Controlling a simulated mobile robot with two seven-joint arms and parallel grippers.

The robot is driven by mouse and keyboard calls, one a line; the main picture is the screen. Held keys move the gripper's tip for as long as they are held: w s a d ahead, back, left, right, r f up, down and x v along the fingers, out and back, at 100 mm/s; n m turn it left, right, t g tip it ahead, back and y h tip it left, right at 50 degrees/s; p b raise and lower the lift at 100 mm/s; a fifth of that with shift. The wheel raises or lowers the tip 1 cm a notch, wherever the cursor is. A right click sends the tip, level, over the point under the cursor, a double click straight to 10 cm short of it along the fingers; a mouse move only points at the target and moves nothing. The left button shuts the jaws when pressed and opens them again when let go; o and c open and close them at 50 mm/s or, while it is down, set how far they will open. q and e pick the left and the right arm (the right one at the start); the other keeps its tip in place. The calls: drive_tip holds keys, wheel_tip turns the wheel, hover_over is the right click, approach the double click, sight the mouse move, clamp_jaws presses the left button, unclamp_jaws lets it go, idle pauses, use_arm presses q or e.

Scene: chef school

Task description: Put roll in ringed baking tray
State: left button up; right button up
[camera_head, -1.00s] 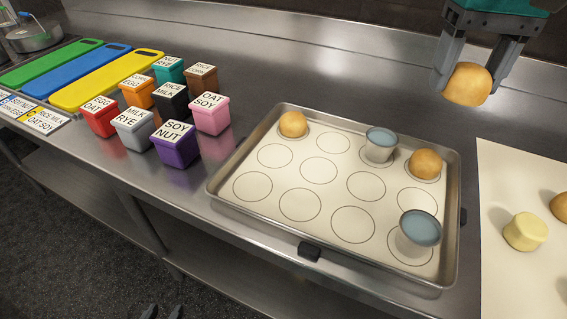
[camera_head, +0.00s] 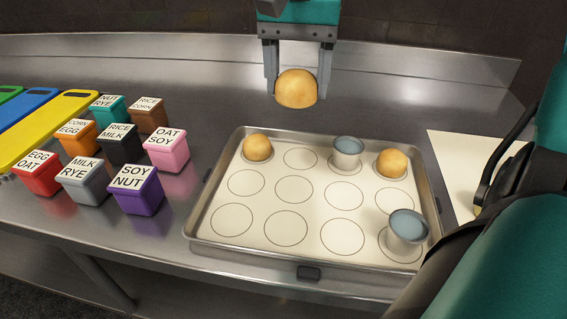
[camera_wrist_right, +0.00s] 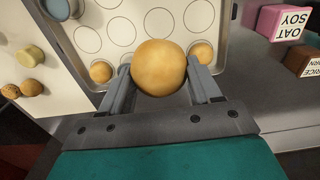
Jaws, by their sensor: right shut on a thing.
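My right gripper (camera_head: 297,82) is shut on a golden-brown roll (camera_head: 297,89) and holds it in the air above the far edge of the tray. The held roll (camera_wrist_right: 159,67) also shows between the fingers in the right wrist view. The ringed baking tray (camera_head: 262,224) is a metal tray with a pale, ring-printed liner. One roll (camera_head: 257,147) sits on its far left ring and another roll (camera_head: 391,163) near its far right corner. A blue-topped cup (camera_head: 348,152) stands on the far row, and a second cup (camera_head: 407,230) at the near right. My left gripper is not in view.
Several labelled tubs, such as a purple one (camera_head: 136,190), stand left of the tray. Colored boards (camera_head: 50,130) lie farther left. A pale sheet (camera_head: 455,160) is at the right, partly behind my arm. Several rings on the tray are empty.

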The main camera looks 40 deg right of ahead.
drive_tip(key=b, duration=0.3)
hover_over(294, 186)
wheel_tip(294, 186, down, 13)
drive_tip(key=shift+s+f, duration=0.1)
drive_tip(key=shift+f, duration=0.5)
wheel_tip(294, 186, down, 4)
drive_tip(key=shift+f+b, duration=0.1)
drive_tip(key=shift+b, duration=0.65)
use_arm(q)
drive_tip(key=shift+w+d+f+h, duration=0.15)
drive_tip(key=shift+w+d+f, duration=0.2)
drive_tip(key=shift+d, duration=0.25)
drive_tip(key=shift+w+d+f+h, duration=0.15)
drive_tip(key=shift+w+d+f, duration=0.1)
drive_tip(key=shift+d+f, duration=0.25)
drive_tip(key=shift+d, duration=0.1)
use_arm(e)
drive_tip(key=o, duration=1)
drive_tip(key=shift+f, duration=0.1)
drive_tip(key=shift+o, duration=0.2)
